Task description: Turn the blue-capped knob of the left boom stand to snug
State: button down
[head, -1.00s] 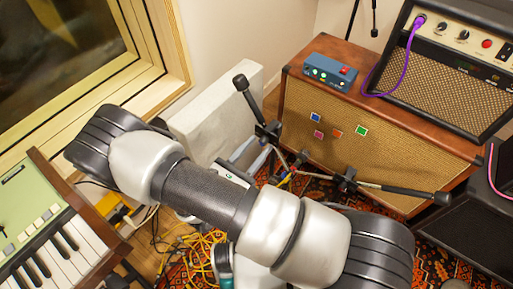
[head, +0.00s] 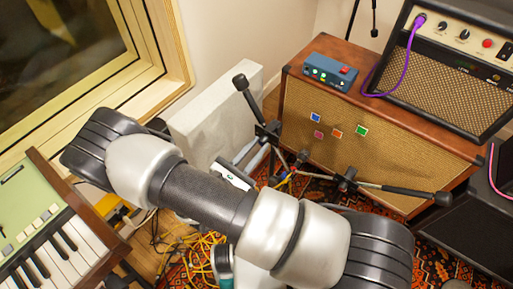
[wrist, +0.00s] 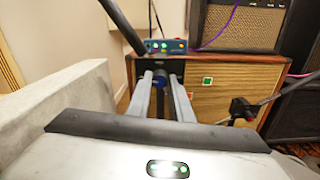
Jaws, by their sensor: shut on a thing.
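The left boom stand (head: 268,131) stands in front of the brown cabinet, its dark boom slanting up to the left to a thick black end (head: 240,82). In the wrist view its dark boom (wrist: 122,25) passes at the upper left. My gripper (wrist: 161,84) is shut on the knob, one pale finger on each side. In the head view the gripper (head: 257,150) reaches the stand's clamp from the lower left, partly behind my arm; the knob cannot be made out there.
A second boom stand (head: 345,182) is close on the right, its boom reaching right. A pale panel (head: 212,112) stands close on the left. The brown cabinet (head: 375,145) carries a blue box (head: 331,74) and an amplifier (head: 445,62). Yellow cables (head: 200,250) lie on the floor.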

jog(key=m+b, duration=0.1)
jog(key=m, duration=0.3)
jog(key=shift+f, duration=0.1)
jog(key=m, duration=0.4)
jog(key=shift+s+b, duration=0.1)
jog(key=shift+b, duration=0.25)
jog(key=m+b, duration=0.1)
jog(key=m, duration=0.3)
jog(key=shift+f+m, duration=0.15)
jog(key=shift+m, duration=0.15)
jog(key=shift+d+m, duration=0.1)
jog(key=shift+m, duration=1.6)
jog(key=shift+m+h+b, duration=0.3)
jog(key=c, duration=1.6)
grip_release()
jog(key=p+v, duration=0.1)
jog(key=v, duration=1.6)
jog(key=shift+s+p, duration=0.2)
jog(key=shift+p, duration=0.2)
